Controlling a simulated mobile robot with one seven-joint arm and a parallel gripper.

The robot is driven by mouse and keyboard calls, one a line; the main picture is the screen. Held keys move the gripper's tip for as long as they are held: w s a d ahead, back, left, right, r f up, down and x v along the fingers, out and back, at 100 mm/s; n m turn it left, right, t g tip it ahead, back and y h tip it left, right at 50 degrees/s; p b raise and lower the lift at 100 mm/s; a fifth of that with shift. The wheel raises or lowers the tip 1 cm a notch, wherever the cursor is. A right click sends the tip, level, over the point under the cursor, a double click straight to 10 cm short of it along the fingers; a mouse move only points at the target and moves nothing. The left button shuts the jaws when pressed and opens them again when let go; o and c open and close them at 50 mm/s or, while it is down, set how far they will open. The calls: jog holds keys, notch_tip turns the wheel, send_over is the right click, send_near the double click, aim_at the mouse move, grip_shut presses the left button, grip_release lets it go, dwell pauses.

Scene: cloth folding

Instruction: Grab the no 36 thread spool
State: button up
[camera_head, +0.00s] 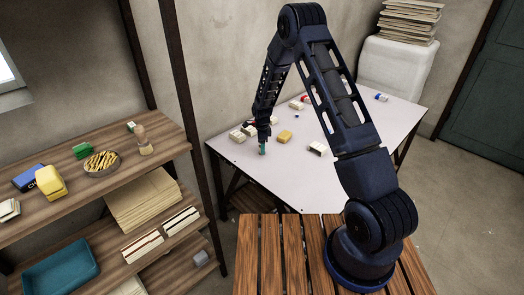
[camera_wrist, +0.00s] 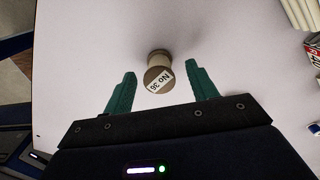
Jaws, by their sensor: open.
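The No 36 thread spool (camera_wrist: 158,76) stands on the pale table (camera_wrist: 90,50) in the wrist view, brown with a white label reading "No 36" on its top. My gripper (camera_wrist: 160,80) has its two green fingers apart, one on each side of the spool, with gaps visible on both sides. In the head view my gripper (camera_head: 262,149) points down over the left part of the white table (camera_head: 240,170). The spool cannot be made out in the head view.
White and cream boxes (camera_head: 238,136) lie close to my gripper on the table. The table's front area is clear. A wooden shelf (camera_head: 60,215) with goods stands at the left.

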jog(key=shift+f, duration=0.8)
jog(key=c, duration=1.1)
jog(key=shift+o, duration=0.2)
jog(key=shift+r, duration=0.1)
